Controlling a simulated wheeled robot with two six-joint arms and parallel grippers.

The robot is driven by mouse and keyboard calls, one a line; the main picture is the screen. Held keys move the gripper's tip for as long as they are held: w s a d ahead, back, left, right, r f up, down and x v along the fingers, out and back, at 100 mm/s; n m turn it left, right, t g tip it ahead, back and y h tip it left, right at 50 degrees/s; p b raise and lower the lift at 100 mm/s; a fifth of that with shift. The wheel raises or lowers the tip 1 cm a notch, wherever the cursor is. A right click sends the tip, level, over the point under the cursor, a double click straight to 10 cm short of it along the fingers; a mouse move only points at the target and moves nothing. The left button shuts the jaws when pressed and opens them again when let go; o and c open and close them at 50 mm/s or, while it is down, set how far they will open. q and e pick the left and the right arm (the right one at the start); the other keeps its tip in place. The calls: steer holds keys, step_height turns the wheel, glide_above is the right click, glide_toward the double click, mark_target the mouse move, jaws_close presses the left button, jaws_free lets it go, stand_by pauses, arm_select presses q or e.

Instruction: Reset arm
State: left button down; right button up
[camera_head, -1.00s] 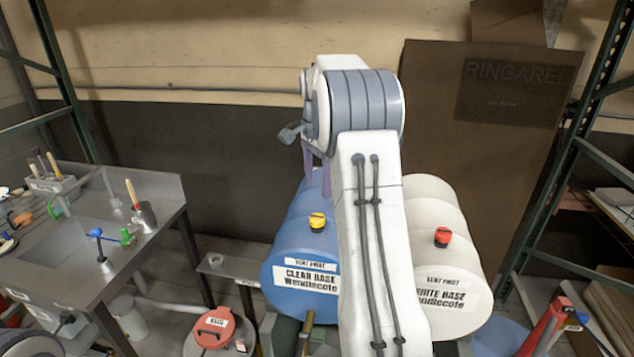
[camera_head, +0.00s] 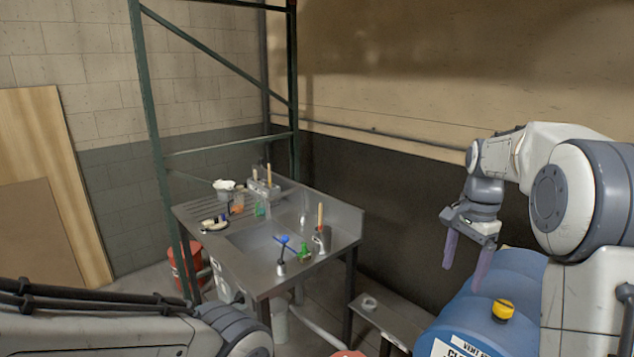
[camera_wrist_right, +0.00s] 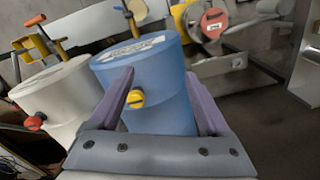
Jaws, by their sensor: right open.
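My right gripper (camera_head: 468,262) is open and empty, with its two purple fingers pointing down above and beside the blue drum (camera_head: 477,312). In the right wrist view its fingers (camera_wrist_right: 165,100) stand apart, with the blue drum (camera_wrist_right: 150,75) and its yellow cap (camera_wrist_right: 136,98) showing between and beyond them. I cannot tell whether a finger touches the drum. My left arm crosses the lower left of the head view; its gripper is out of frame.
A metal sink table (camera_head: 262,284) with brushes, cups and small tools stands at the middle. A low metal bench (camera_head: 385,318) is between it and the drum. A green rack post (camera_head: 165,150) rises at left. A white drum (camera_wrist_right: 62,95) is beside the blue one.

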steer(key=s+a+f+n+b, duration=0.1)
steer(key=s+a+n, duration=0.15)
steer(key=a, duration=0.45)
steer(key=s+a+f+n, duration=0.2)
steer(key=a+n, duration=0.2)
steer(key=a, duration=0.3)
steer(key=s+a+f+n+b, duration=0.1)
steer(key=s+a+f+n, duration=0.2)
steer(key=s, duration=0.5)
steer(key=s+a+f+n+b, duration=0.1)
steer(key=s+a+f+n, duration=0.2)
steer(key=s+a+n, duration=0.2)
steer(key=s+a+f+n+b, duration=0.1)
steer(key=s+a+f+n, duration=0.3)
steer(key=s+n, duration=0.3)
steer(key=s, duration=0.3)
steer(key=shift+s+a+y+b, duration=0.15)
steer(key=shift+s+y+b, duration=0.2)
steer(key=shift+s+y, duration=0.05)
